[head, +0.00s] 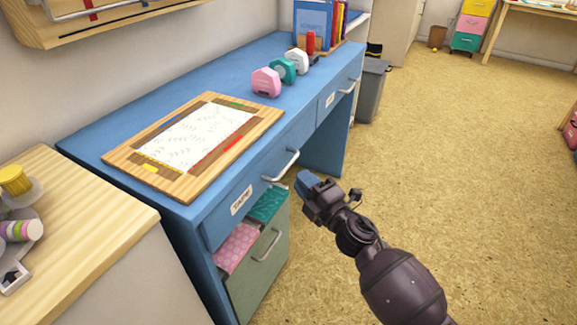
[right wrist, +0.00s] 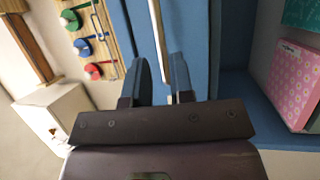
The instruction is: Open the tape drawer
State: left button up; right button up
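The tape drawer (head: 222,222) is in the front of the blue desk, carries a TAPE label (head: 241,200) and looks shut. Its pale bar handle (head: 281,166) is at the drawer's right part in the head view. My right gripper (head: 307,181) is just to the right of the handle and a little lower in the picture. In the right wrist view my right gripper (right wrist: 159,62) has its two blue fingers apart, with the handle (right wrist: 157,30) lined up between them. I cannot tell whether the fingers touch it. My left gripper is not in view.
A green lower drawer (head: 262,262) stands open below, holding pink and teal patterned things. A wooden board (head: 118,161) and tape dispensers (head: 267,82) are on the desktop. A second drawer (head: 338,92) is farther along. The floor (head: 450,170) to the right is clear.

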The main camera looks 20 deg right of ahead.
aim_at(288, 164)
jog(key=shift+x, duration=3.2)
jog(key=shift+f, duration=0.1)
grip_shut()
